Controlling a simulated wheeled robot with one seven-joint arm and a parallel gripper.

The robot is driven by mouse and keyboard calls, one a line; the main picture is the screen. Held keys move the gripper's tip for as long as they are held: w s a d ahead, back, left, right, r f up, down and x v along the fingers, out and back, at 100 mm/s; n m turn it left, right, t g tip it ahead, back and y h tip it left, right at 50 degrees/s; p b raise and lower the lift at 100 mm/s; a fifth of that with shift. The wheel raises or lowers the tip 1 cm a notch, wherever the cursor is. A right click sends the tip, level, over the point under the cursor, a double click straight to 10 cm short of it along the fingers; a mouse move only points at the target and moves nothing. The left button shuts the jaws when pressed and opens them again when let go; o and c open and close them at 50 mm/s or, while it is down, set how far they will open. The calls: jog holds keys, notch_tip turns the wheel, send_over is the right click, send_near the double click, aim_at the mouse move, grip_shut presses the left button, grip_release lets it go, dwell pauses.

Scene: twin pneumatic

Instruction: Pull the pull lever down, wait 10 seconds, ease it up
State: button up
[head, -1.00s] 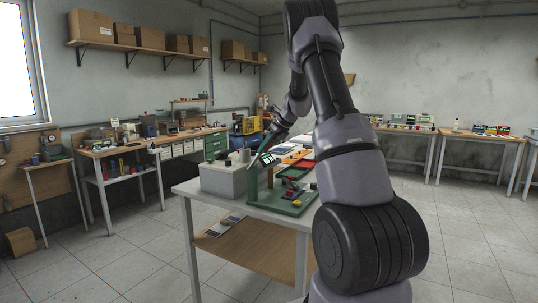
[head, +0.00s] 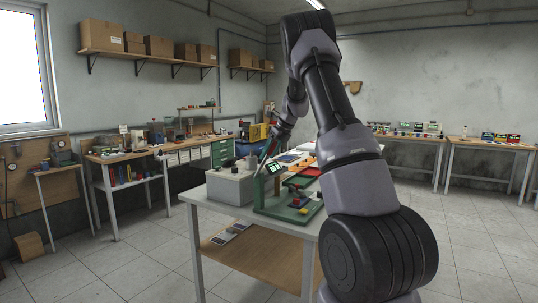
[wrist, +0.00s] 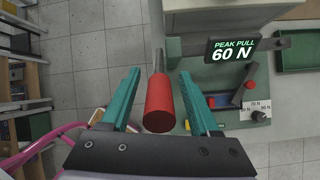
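The pull lever (wrist: 158,104) has a red cylindrical grip on a grey metal rod. In the wrist view it lies between the two teal fingers of my gripper (wrist: 160,74), with a gap on each side. My gripper is open and not closed on it. In the head view my gripper (head: 270,146) is above the front of the green test stand (head: 285,210), and the red grip is small there. The stand's display (wrist: 235,50) reads "PEAK PULL 60 N". It also shows in the head view (head: 274,169).
A grey box (head: 229,187) stands left of the stand on the white table (head: 245,213). Trays and small parts lie behind. In the wrist view a scale marker (wrist: 256,113) shows N values, and a pink tube (wrist: 40,148) lies at lower left. Floor is open around the table.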

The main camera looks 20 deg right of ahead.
jog(key=shift+r, duration=0.1)
jog(key=v, duration=1)
jog(key=shift+s+r, duration=0.2)
jog(key=shift+d, duration=0.1)
jog(key=s+a+r+n, duration=0.3)
jog(key=s+a+n, duration=0.1)
jog(key=s, duration=0.3)
jog(key=s+a+r+n+t, duration=0.1)
jog(key=s+a+r+n, duration=0.2)
jog(key=s+n, duration=0.25)
jog(key=s+a+r+n, duration=0.3)
jog(key=s+a+n, duration=0.1)
jog(key=s, duration=0.4)
jog(key=s+a+f+n+h, duration=0.1)
jog(key=s+a+f+n, duration=0.1)
jog(key=s+n, duration=0.4)
jog(key=s+a+f+n+t, duration=0.1)
jog(key=s+a+f+n, duration=0.1)
jog(key=s+n, duration=0.5)
jog(key=s+a, duration=0.1)
jog(key=s, duration=0.4)
jog(key=shift+s+a+f+h, duration=0.25)
jog(key=shift+s+a+h, duration=0.05)
jog(key=shift+a+h, duration=0.1)
